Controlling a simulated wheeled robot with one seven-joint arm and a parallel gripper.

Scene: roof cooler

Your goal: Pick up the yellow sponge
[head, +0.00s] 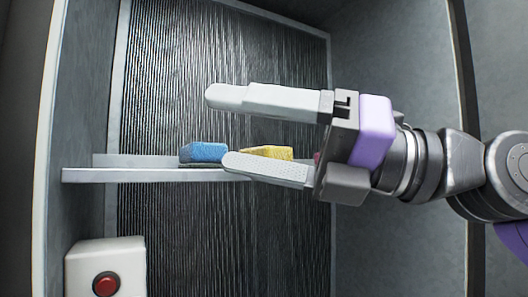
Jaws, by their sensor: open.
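The yellow sponge (268,152) lies on a narrow grey shelf (140,175) in the head view. Its lower part is hidden behind the lower finger of my gripper. My gripper (217,128) reaches in from the right with its fingers pointing left. It is open, with one finger above the sponge's height in the picture and the other across its lower edge. Nothing is seen held between the fingers. I cannot tell how far the gripper is in front of the sponge.
A blue sponge-like block (204,152) sits on the shelf just left of the yellow sponge. A small reddish thing (317,157) shows partly behind my gripper. A white box with a red button (106,284) stands at lower left. Grey walls flank a ribbed dark panel (215,50).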

